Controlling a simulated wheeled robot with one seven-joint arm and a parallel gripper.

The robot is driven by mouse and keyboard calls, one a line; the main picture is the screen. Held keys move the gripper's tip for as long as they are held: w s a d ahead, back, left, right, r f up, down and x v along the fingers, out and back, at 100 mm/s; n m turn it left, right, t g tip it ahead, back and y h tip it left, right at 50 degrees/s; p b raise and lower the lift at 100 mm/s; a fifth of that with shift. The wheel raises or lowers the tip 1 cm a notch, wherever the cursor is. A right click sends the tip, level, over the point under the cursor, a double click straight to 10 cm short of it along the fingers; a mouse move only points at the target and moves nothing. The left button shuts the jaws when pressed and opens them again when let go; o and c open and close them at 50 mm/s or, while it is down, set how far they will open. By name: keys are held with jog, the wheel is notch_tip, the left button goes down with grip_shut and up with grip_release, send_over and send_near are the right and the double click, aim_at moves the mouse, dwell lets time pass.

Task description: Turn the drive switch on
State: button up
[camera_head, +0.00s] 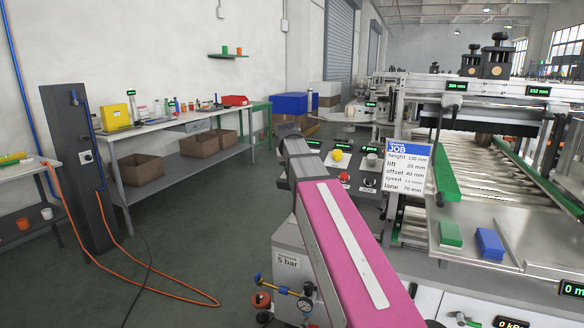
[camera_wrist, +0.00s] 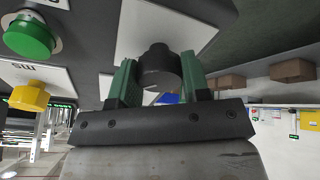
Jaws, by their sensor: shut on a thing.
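In the wrist view my gripper (camera_wrist: 158,78) has its two green fingers closed on a round black knob (camera_wrist: 159,62). The knob stands on a pale plate on the control panel. No name for it is readable, so I cannot confirm that it is the drive switch, nor tell its turned position. In the head view my pink arm reaches to the left end of the control panel (camera_head: 368,190); the fingers and the held knob cannot be made out there.
A green button (camera_wrist: 28,35) and a yellow knob (camera_wrist: 29,97) sit beside the held knob. The head view shows a red button (camera_head: 344,177) on the panel. A job card (camera_head: 408,168) stands right of it.

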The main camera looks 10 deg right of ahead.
jog(key=shift+m, duration=0.3)
jog(key=o, duration=0.9)
jog(key=shift+o, duration=0.2)
jog(key=shift+r, duration=0.1)
jog(key=v, duration=1)
jog(key=shift+s+r, duration=0.2)
jog(key=shift+r, duration=0.05)
jog(key=shift+a, duration=0.15)
